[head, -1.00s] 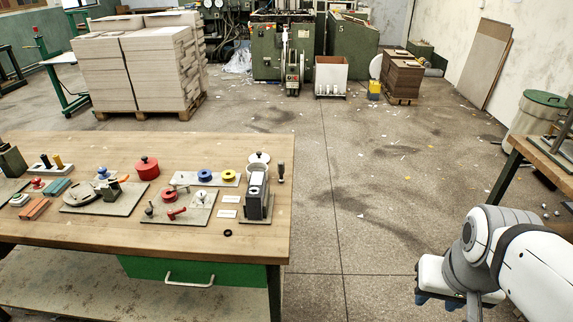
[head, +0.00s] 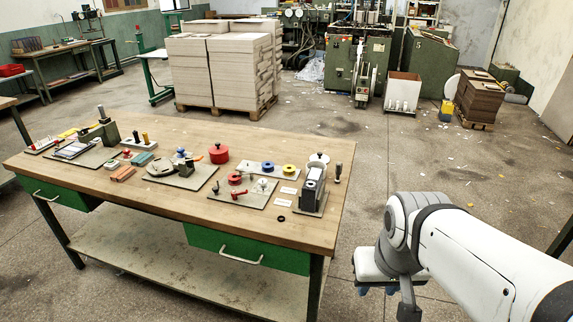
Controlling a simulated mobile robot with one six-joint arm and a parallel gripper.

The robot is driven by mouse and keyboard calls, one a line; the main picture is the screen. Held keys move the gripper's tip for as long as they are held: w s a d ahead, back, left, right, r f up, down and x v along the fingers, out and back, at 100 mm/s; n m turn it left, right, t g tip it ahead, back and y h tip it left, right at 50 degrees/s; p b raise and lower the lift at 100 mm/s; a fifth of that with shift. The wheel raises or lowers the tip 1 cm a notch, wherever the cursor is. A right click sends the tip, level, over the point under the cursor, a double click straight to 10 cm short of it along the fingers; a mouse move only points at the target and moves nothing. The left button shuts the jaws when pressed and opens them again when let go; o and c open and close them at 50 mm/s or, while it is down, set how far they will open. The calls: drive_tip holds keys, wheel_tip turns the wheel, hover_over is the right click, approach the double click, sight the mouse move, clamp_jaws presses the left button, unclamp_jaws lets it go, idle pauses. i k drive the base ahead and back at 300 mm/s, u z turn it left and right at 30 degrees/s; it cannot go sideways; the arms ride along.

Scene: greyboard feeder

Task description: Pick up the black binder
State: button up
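I cannot make out a black binder for certain. A dark upright block with a pale face (head: 313,187) stands on a board at the right end of the wooden workbench (head: 170,205); it is too small to identify. A flat dark-edged item (head: 74,150) lies toward the bench's left end, also unclear. My gripper (head: 377,291) is low at the right, beyond the bench's right end, apart from everything on it.
The bench also holds a red pot (head: 219,153), blue and yellow rings, and small tools on boards. Green drawers (head: 249,250) hang under its front edge. Pallet stacks (head: 220,70) and green machines (head: 352,65) stand behind.

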sight(309, 195)
drive_tip(key=u, duration=0.15)
drive_tip(key=i, duration=1)
drive_tip(key=u, duration=0.05)
